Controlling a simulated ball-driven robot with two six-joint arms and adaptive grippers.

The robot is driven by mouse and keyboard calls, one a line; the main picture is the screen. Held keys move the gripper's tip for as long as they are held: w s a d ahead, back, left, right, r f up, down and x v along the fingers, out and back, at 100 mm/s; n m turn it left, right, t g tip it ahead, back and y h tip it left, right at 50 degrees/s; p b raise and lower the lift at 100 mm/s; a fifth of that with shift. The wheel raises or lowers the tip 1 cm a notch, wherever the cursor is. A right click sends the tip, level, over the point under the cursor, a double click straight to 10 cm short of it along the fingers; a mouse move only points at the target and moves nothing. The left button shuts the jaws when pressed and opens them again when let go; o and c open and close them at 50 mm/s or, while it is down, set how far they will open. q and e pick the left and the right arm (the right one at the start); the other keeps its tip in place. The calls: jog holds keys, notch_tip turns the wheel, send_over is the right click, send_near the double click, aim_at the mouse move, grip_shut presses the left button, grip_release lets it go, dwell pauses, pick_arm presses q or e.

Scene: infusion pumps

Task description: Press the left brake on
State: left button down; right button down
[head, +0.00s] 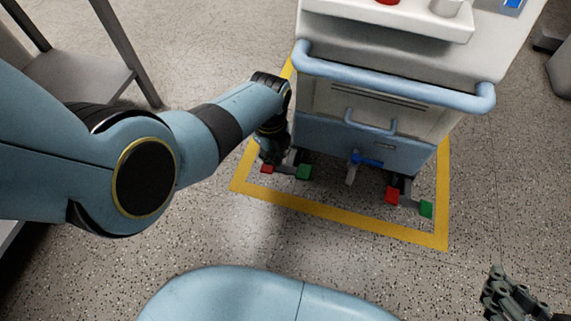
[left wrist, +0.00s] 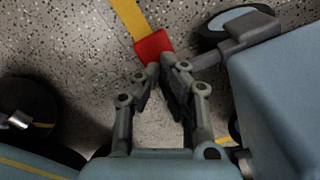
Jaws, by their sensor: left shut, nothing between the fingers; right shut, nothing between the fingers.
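The left brake has a red pedal (head: 267,168) and a green pedal (head: 304,172) at the cart's lower left caster. My left gripper (head: 270,157) points down just above the red pedal and partly covers it in the head view. In the left wrist view the shut, empty fingertips (left wrist: 160,64) are at the near edge of the red pedal (left wrist: 154,45). I cannot tell whether they touch it. The green pedal is not visible in that view. My right gripper (head: 508,292) is shut and empty at the lower right, away from the cart.
The cart (head: 400,110) has a blue handle rail (head: 395,80). The right brake has a red pedal (head: 392,195) and a green pedal (head: 426,209). A blue pedal (head: 367,160) sits between the brakes. Yellow floor tape (head: 340,217) frames the cart. A metal shelf (head: 85,75) stands left.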

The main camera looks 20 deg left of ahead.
notch_tip(320, 180, up, 6)
jog(key=w+p, duration=0.2)
jog(key=p, duration=0.2)
jog(key=shift+r+t+p, duration=0.2)
jog(key=shift+t+p, duration=0.1)
jog(key=shift+t, duration=0.1)
